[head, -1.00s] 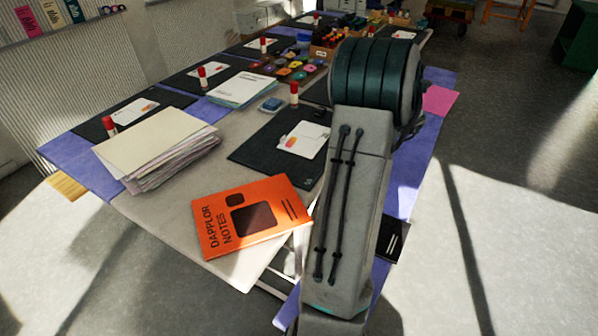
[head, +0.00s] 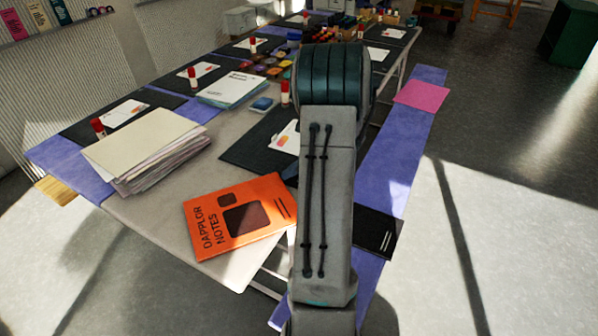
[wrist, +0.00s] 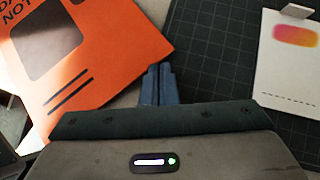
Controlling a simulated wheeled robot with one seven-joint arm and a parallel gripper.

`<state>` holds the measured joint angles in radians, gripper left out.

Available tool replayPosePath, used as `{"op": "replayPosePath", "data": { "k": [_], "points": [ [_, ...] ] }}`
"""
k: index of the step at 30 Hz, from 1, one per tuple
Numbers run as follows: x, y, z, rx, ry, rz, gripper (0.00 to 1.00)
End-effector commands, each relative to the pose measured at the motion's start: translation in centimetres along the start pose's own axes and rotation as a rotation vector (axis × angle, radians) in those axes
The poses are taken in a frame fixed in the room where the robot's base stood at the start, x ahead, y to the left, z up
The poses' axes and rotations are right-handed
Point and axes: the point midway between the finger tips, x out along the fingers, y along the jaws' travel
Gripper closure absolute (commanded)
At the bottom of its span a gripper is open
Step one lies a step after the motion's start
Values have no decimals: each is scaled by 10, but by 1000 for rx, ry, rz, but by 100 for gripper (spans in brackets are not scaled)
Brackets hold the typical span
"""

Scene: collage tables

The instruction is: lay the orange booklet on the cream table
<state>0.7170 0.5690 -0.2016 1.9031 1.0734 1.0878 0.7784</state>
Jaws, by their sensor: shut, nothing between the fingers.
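The orange booklet (head: 238,216), marked "DAPPLOR NOTES", lies flat near the front corner of the cream table (head: 165,225) in the head view. It also fills the upper left of the wrist view (wrist: 98,77). My gripper (wrist: 158,72) shows in the wrist view with its fingers together and nothing between them. Its fingertips are beside the booklet's right edge, near the dark cutting mat (wrist: 215,75); I cannot tell whether they touch the booklet. In the head view my arm hides most of the gripper.
A thick paper stack (head: 145,148) stands left of the booklet. Glue sticks, cards and dark mats line the table further back. A blue-violet bench (head: 392,170) along the right holds a black booklet (head: 376,232) and a pink sheet (head: 422,95). Grey floor lies open further right.

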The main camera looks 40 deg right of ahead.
Motion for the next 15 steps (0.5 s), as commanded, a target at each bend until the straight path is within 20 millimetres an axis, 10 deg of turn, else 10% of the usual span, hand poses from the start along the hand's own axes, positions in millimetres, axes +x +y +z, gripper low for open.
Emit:
{"op": "replayPosePath", "data": {
  "k": [15],
  "points": [
    [14, 0, 16, -1, 0, 3, 100]
  ]
}}
